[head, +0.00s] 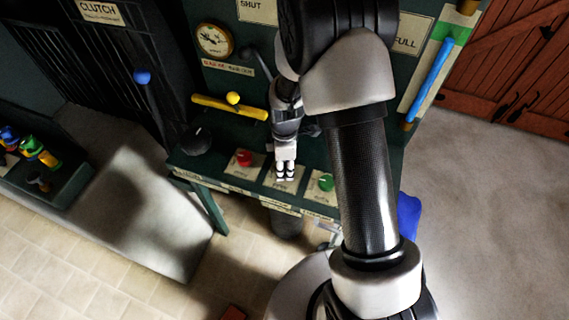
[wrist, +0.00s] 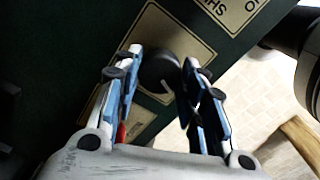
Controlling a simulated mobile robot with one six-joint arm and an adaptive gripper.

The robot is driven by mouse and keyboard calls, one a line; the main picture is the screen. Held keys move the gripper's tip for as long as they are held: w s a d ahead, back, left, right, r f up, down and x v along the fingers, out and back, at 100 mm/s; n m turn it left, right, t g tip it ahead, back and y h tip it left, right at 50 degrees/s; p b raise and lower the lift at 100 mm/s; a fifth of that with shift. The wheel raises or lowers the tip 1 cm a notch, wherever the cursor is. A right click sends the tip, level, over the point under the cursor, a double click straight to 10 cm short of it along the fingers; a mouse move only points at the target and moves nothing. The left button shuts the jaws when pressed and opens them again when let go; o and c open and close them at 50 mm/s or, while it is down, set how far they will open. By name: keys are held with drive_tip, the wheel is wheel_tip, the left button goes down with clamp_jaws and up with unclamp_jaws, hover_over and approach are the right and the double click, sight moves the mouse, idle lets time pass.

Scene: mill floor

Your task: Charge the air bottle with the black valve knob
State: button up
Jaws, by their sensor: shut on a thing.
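The black valve knob (wrist: 158,72) shows in the wrist view on a tan plate with lettering, between my fingers. My gripper (wrist: 165,75) is shut on it. In the head view my gripper (head: 285,174) points down at the middle plate of the green bench, between a red button (head: 244,158) and a green button (head: 326,182); the fingers hide the knob there. A round dial gauge (head: 214,40) is on the panel above, its reading too small to tell. I cannot tell which thing is the air bottle.
A yellow bar (head: 230,107) with a yellow ball, a black ball (head: 197,140) and a blue ball lever (head: 142,76) are left of my gripper. A blue tube (head: 432,80) by a FULL sign (head: 408,34) is at right. Open floor (head: 480,210) lies to the right.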

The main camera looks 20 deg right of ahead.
drive_tip(key=m+p, duration=0.1)
drive_tip(key=m, duration=0.6)
drive_tip(key=m+p, duration=0.1)
drive_tip(key=m, duration=0.5)
drive_tip(key=shift+m, duration=0.4)
idle(0.3)
drive_tip(key=o, duration=1.1)
wheel_tip(320, 180, up, 12)
drive_tip(key=shift+r, duration=0.1)
